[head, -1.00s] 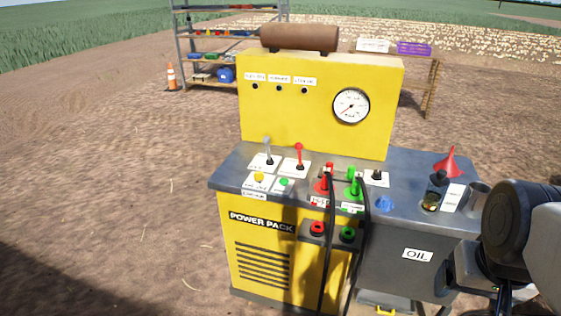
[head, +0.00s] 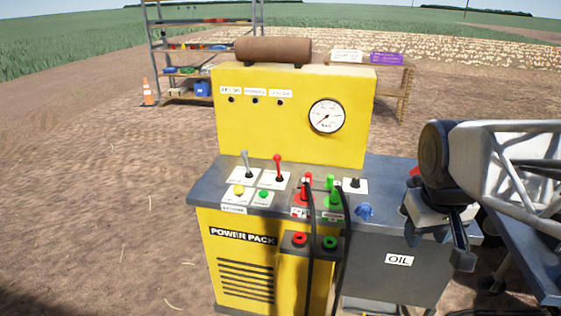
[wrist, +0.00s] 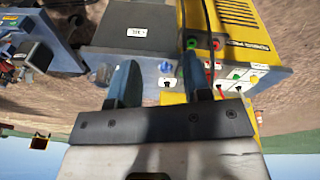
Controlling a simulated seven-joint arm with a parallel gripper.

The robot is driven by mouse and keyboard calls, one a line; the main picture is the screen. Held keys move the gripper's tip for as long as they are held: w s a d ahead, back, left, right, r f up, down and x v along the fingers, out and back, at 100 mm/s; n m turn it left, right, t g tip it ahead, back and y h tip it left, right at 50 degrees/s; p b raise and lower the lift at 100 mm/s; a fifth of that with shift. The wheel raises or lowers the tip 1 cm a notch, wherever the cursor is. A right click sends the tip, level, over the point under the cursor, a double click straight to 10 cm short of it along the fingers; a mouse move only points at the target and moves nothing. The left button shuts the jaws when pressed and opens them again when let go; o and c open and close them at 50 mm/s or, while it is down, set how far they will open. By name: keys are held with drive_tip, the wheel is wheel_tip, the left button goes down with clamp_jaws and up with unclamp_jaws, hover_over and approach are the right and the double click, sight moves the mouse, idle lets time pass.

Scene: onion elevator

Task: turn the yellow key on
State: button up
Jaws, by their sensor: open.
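A small round yellow control (head: 238,190) sits on a white plate at the front left of the power pack's (head: 240,265) grey top, beside a green button (head: 263,194). It is too small to tell if it is a key or which way it is turned. A black switch (head: 354,183) stands on a white plate farther right; it also shows in the wrist view (wrist: 167,82). My gripper (head: 440,245) is open and empty at the right, by the oil tank and well right of the yellow control. Its two blue fingers (wrist: 160,68) show spread in the wrist view.
A grey and a red lever (head: 278,165) stand behind the buttons. Red and green valve handles (head: 331,188) with black hoses rise right of them. A blue cap (head: 364,210) tops the oil tank (head: 395,270). A tall yellow gauge panel (head: 285,130) stands behind.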

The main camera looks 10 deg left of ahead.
drive_tip(key=w+a+r+n, duration=0.1)
drive_tip(key=w+a+n, duration=0.2)
drive_tip(key=w+a, duration=0.35)
drive_tip(key=w+a+n, duration=0.3)
drive_tip(key=w, duration=0.7)
drive_tip(key=n+h, duration=0.4)
drive_tip(key=n, duration=1.1)
approach(237, 186)
drive_tip(key=x, duration=0.3)
drive_tip(key=shift+r+y, duration=0.15)
drive_tip(key=shift+y, duration=0.15)
drive_tip(key=shift+d, duration=0.1)
drive_tip(key=shift+x, duration=3.9)
drive_tip(key=shift+c, duration=0.4)
